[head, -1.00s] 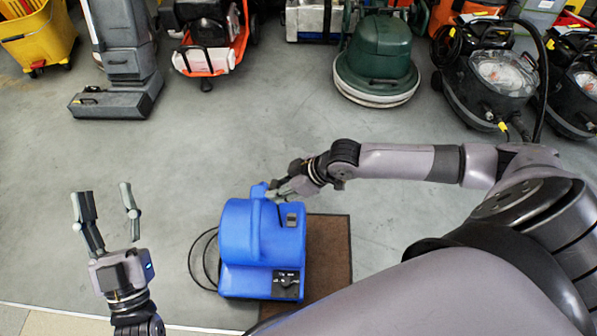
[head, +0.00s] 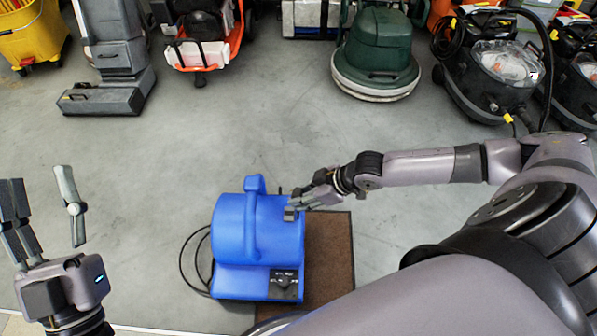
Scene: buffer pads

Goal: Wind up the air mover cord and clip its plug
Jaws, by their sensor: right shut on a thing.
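I cannot make out the plug. My left gripper (head: 45,190) is open and empty, away to the left of the air mover with its fingers pointing up the picture.
The brown mat (head: 333,260) shows to the right of the air mover. A grey floor machine (head: 110,92), a green floor scrubber (head: 377,55), a black vacuum (head: 492,85) and a yellow bucket (head: 32,38) line the back. The grey floor between is clear.

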